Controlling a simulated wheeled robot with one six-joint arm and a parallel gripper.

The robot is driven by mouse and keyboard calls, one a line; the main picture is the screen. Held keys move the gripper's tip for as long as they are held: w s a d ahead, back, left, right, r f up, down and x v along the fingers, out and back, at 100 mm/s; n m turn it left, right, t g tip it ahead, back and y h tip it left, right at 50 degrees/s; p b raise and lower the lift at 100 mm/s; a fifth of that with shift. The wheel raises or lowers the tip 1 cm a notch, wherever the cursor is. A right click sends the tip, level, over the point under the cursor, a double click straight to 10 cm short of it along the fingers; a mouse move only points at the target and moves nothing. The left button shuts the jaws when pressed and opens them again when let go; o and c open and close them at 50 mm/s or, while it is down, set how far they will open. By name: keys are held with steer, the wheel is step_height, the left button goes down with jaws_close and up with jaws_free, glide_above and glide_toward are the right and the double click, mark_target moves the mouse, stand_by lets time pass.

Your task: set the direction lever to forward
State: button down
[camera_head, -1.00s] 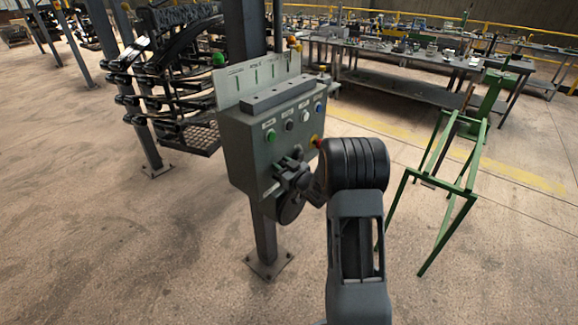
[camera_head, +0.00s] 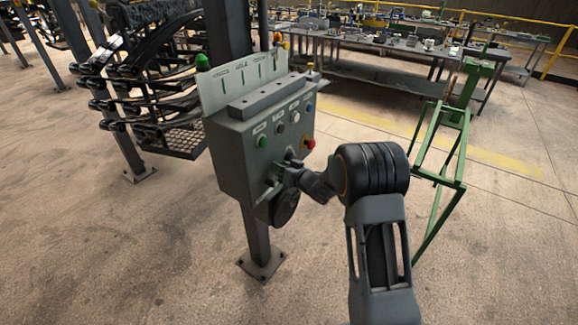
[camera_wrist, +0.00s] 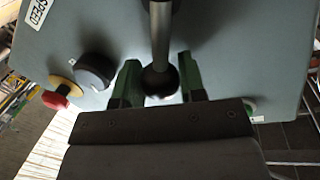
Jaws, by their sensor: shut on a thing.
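The grey control box (camera_head: 232,160) stands on a post left of my arm, its button face turned toward the right. My gripper (camera_head: 280,178) is at the lower part of that face and hides most of the lever there. In the wrist view, the direction lever (camera_wrist: 160,35) is a grey metal rod ending in a dark ball knob (camera_wrist: 160,82). The green fingers of my gripper (camera_wrist: 159,86) stand on either side of the knob, shut on it. Which marked position the lever is in cannot be read.
A green button (camera_head: 262,141) and a red stop button (camera_head: 309,143) are on the face above my gripper. The stop (camera_wrist: 55,100) and a dark knob (camera_wrist: 96,71) also show in the wrist view. A green frame stand (camera_head: 440,150) is at right. Open floor lies around the post.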

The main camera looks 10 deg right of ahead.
stand_by(0.3)
steer(key=c, duration=0.7)
jaws_free()
steer(key=b+v, duration=0.2)
steer(key=v, duration=1.1)
steer(key=shift+s+d+f, duration=0.1)
steer(key=shift+s+d, duration=0.15)
steer(key=shift+s, duration=0.05)
